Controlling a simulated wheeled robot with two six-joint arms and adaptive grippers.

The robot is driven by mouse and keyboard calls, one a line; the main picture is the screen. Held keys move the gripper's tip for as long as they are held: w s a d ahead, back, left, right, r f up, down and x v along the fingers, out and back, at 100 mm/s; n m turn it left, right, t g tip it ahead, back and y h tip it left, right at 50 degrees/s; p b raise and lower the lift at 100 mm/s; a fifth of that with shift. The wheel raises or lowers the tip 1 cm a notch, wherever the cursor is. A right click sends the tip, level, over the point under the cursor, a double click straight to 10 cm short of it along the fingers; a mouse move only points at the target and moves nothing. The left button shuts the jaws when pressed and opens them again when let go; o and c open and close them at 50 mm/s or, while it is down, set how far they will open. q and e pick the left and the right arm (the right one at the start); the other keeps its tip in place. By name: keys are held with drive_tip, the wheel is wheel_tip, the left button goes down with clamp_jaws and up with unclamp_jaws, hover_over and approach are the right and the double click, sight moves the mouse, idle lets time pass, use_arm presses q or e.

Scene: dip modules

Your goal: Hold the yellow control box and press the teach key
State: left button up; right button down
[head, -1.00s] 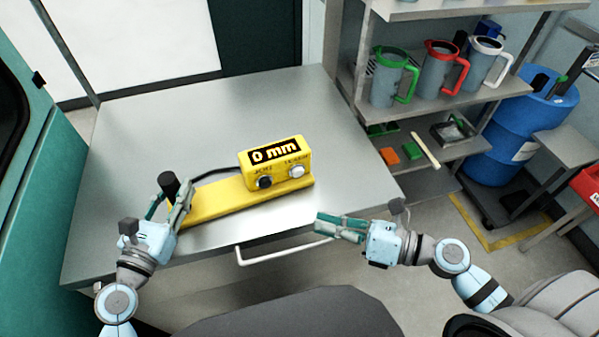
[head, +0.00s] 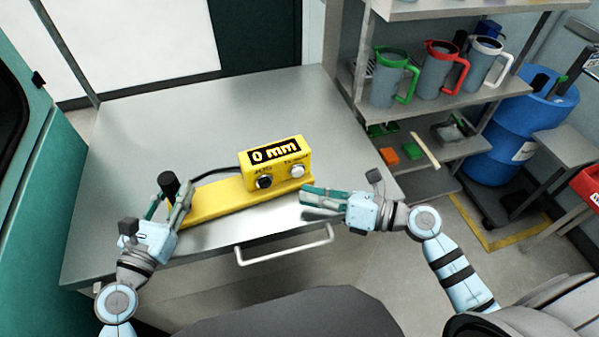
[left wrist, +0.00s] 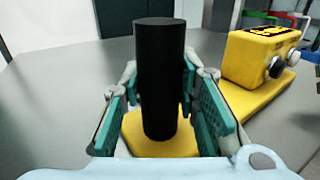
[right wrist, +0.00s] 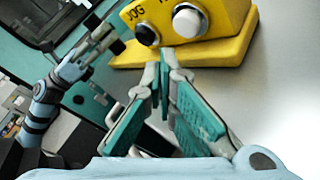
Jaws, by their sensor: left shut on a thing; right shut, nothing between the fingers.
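The yellow control box (head: 275,161) stands on the right end of a yellow base plate (head: 218,203) on the metal table. Its display reads "0 mm". A black key (head: 264,182), labelled JOG in the right wrist view, and a white key (head: 297,171) sit on its front; the white key's label is hard to read. My left gripper (head: 172,200) is shut on the black upright handle (left wrist: 160,75) at the plate's left end. My right gripper (head: 304,196) is shut and empty, just in front of and below the white key, apart from it. It also shows in the right wrist view (right wrist: 158,82).
The metal table (head: 200,120) is clear behind the box. A dark cable (head: 215,171) runs behind the plate. A table handle (head: 285,250) sticks out at the front. Shelves with jugs (head: 392,78) and a blue barrel (head: 505,135) stand at the right.

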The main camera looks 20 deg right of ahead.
drive_tip(key=shift+w+a, duration=0.1)
drive_tip(key=shift+w, duration=0.6)
drive_tip(key=shift+w, duration=0.15)
idle(0.8)
drive_tip(key=shift+w, duration=0.25)
drive_tip(key=shift+w+a, duration=0.15)
drive_tip(key=shift+w, duration=0.5)
idle(0.8)
drive_tip(key=shift+s, duration=0.15)
idle(0.3)
drive_tip(key=shift+s, duration=0.95)
drive_tip(key=shift+s+d, duration=0.25)
drive_tip(key=shift+s, duration=1)
drive_tip(key=shift+s+d, duration=0.2)
drive_tip(key=shift+s, duration=1)
